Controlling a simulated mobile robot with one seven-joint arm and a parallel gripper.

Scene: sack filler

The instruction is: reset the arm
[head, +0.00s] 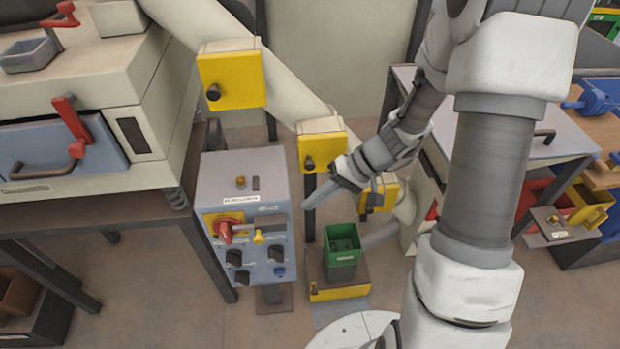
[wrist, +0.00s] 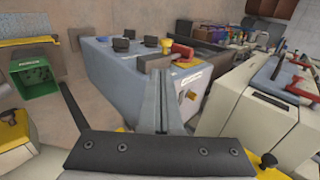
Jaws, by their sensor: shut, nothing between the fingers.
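My arm comes down from the upper right in the head view, and my gripper (head: 308,205) points down and to the left. Its fingers are shut with nothing between them. The fingertips are in the air between the grey control box (head: 243,222) and the green bin (head: 342,250). In the wrist view the closed fingers of my gripper (wrist: 162,75) reach up in front of the control box (wrist: 112,68). I cannot tell whether they touch it. The box carries a red handle (head: 226,231), a small yellow lever and several dark knobs.
The green bin stands on a yellow and brown base (head: 340,290). Yellow boxes (head: 230,80) sit along a sloping beige pipe (head: 280,88) behind my gripper. A beige machine (head: 95,75) on a dark table stands at left. A workbench (head: 500,125) stands at right. Some floor is clear in front.

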